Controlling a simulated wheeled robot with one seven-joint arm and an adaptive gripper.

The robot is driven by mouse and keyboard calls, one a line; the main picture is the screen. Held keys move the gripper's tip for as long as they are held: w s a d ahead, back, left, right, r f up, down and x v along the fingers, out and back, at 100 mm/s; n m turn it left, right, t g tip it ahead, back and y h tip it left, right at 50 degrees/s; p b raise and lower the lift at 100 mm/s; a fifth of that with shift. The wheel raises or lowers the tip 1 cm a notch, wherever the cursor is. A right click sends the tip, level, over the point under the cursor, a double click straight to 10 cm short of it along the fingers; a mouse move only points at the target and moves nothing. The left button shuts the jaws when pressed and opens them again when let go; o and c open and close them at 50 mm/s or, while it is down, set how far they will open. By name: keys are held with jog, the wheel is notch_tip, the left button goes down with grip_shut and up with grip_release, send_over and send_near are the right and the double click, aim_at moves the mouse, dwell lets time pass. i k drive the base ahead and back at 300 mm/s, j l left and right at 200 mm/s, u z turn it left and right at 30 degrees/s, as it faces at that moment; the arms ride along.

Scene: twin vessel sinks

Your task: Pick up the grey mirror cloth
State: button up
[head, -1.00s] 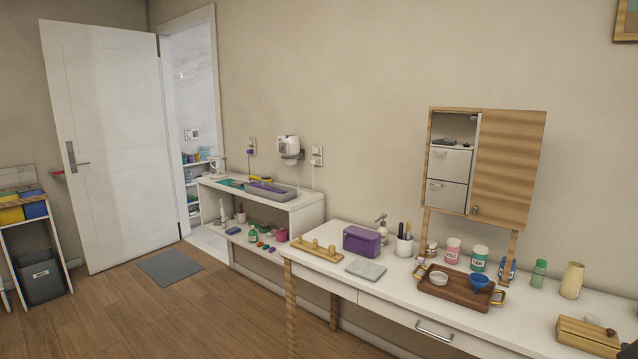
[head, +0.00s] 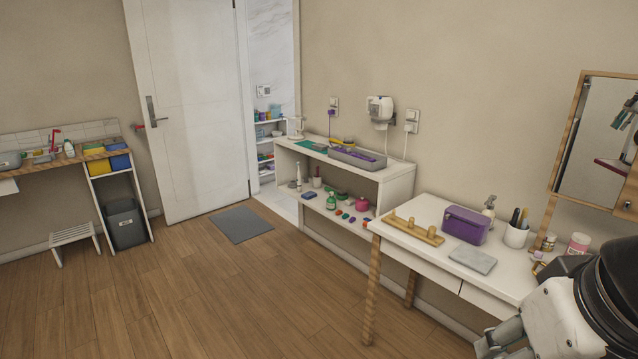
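A flat, light grey square (head: 472,260) lies on the white table, in front of the purple box; it may be the grey mirror cloth, but at this size I cannot tell cloth from a slab. It looks uncovered, with nothing on it. White and black parts of my arm fill the lower right corner, right of the square and apart from it in the picture. I cannot make out my gripper's fingertips.
Around the square stand a wooden peg board (head: 413,230), a purple box (head: 466,225), a soap pump (head: 489,206) and a white cup (head: 515,236). A mirror (head: 594,135) is at the right. The wooden floor (head: 260,300) before the table is clear. A grey mat (head: 241,224) lies by the door.

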aim_at(318, 146)
jog(key=i+j+u, duration=0.25)
jog(key=i, duration=0.6)
jog(key=i+u, duration=0.3)
jog(key=i, duration=0.6)
jog(key=i+z, duration=0.1)
jog(key=i, duration=0.4)
jog(key=i+j+z, duration=0.1)
jog(key=i, duration=0.35)
jog(key=i+j+z, duration=0.15)
jog(key=i, duration=0.35)
jog(key=i+j+z, duration=0.1)
jog(key=i, duration=0.4)
jog(key=i+j+z, duration=0.5)
jog(key=i, duration=0.2)
